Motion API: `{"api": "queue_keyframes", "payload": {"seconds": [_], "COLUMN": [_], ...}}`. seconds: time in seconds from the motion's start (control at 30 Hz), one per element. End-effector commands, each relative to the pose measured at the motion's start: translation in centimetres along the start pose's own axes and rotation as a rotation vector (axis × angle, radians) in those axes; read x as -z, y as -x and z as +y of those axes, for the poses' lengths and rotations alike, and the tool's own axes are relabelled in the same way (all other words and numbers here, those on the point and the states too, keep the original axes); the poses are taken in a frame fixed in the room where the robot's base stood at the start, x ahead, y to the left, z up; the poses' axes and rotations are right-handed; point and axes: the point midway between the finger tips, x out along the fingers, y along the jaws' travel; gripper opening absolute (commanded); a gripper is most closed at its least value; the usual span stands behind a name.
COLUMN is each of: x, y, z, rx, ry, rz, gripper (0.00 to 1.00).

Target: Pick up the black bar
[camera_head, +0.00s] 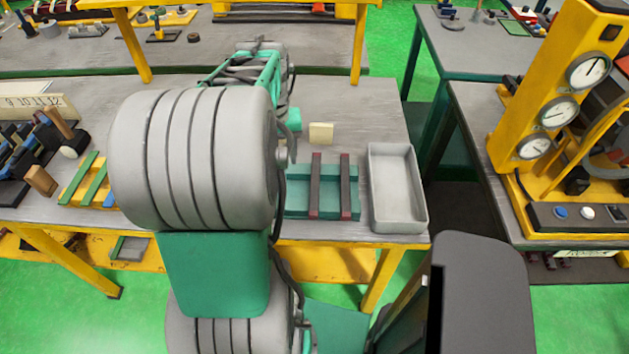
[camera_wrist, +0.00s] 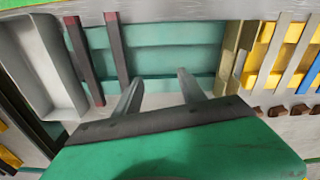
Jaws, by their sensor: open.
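Two dark bars with reddish ends lie side by side across a teal tray (camera_head: 330,203): one bar (camera_head: 315,186) on the left and one bar (camera_head: 345,186) on the right in the head view. They look alike, so I cannot tell which one is meant. In the wrist view, one bar (camera_wrist: 86,62) is at far left and the other bar (camera_wrist: 117,48) is nearer my gripper (camera_wrist: 161,76). My gripper is open and empty over the tray, its left finger close to the near end of this second bar. The arm hides my gripper in the head view.
An empty grey bin (camera_head: 397,188) stands right of the tray on the table. A small cream block (camera_head: 321,133) lies behind the tray. A yellow rack with green and blue strips (camera_head: 84,180) is at left. A yellow gauge stand (camera_head: 560,110) stands on the right table.

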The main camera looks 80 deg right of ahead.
Motion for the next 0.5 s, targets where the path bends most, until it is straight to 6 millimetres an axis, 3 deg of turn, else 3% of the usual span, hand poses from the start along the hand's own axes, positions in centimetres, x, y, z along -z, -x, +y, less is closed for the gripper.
{"api": "queue_keyframes", "payload": {"seconds": [0.03, 0.1, 0.17, 0.5], "x": [0.0, -0.2, -0.4, -0.9], "y": [-0.6, -1.1, -1.4, -5.7], "z": [3.4, 6.4, 7.8, 8.5], "rx": [0.000, 0.001, 0.002, 0.003], "ry": [-0.076, -0.142, -0.173, -0.189], "rz": [-0.019, -0.034, -0.041, -0.048], "gripper": [0.48, 0.48, 0.48, 0.48]}}
